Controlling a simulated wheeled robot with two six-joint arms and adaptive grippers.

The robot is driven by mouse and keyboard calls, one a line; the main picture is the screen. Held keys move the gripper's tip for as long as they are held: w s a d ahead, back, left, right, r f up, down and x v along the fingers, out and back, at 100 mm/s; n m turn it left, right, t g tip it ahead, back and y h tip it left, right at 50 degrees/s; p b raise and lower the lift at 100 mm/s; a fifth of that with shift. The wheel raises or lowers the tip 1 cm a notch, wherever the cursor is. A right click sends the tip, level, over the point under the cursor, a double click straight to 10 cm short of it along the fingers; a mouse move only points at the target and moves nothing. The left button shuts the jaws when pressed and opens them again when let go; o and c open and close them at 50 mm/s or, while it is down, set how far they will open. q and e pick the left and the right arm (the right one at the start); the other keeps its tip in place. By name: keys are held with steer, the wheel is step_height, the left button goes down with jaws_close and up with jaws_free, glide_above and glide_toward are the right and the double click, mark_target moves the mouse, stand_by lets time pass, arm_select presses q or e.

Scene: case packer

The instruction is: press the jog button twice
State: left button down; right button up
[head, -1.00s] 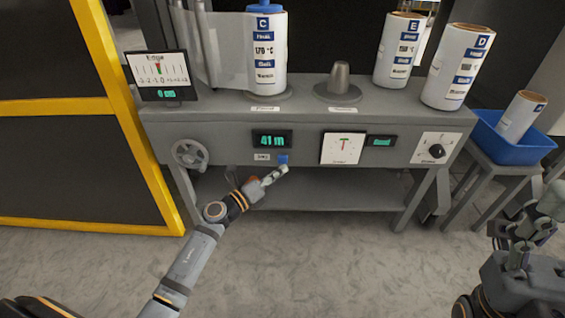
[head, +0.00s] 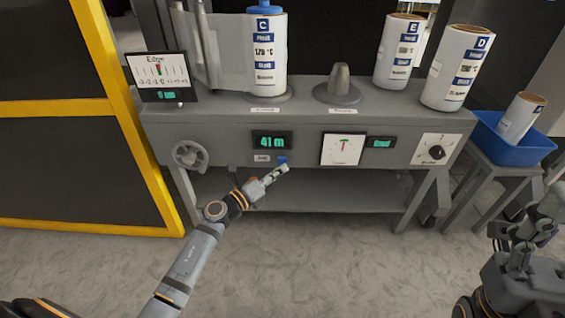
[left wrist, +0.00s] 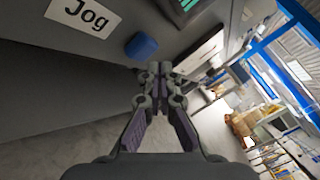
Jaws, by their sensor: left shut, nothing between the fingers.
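The blue jog button (head: 282,160) is on the front panel of the grey machine, just right of the white "Jog" label (head: 262,158). In the left wrist view the button (left wrist: 141,46) stands out from the panel, with the label (left wrist: 83,15) to its left. My left gripper (head: 284,169) is shut and empty, with its fingertips just below the button in the head view. In the left wrist view the fingertips (left wrist: 160,68) lie right of and below the button, seemingly apart from it. My right gripper (head: 528,243) is at the right edge, away from the panel; its jaws are unclear.
Above the button a display (head: 272,141) reads 41 m. A handwheel (head: 190,154) is at left, a dial (head: 343,149) and a black knob (head: 437,152) at right. Labelled rolls (head: 265,65) stand on top. A blue bin (head: 512,147) sits at right. The floor in front is clear.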

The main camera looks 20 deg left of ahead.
arm_select(q)
steer(key=shift+w, duration=0.1)
stand_by(0.5)
steer(key=shift+w+a, duration=0.1)
steer(key=shift+w, duration=0.2)
steer(key=shift+w+a, duration=0.15)
steer(key=shift+w, duration=0.3)
stand_by(0.7)
steer(key=shift+s, duration=0.1)
steer(key=shift+s+d+p, duration=0.25)
steer(key=shift+s+p, duration=0.15)
steer(key=shift+s, duration=0.35)
steer(key=shift+s+d+p, duration=0.2)
steer(key=shift+s+d, duration=0.05)
steer(key=shift+s, duration=0.55)
steer(key=shift+s+d+p, duration=0.2)
steer(key=shift+s, duration=0.6)
steer(key=shift+s+d+p, duration=0.2)
steer(key=shift+s+d, duration=0.05)
steer(key=shift+s, duration=0.55)
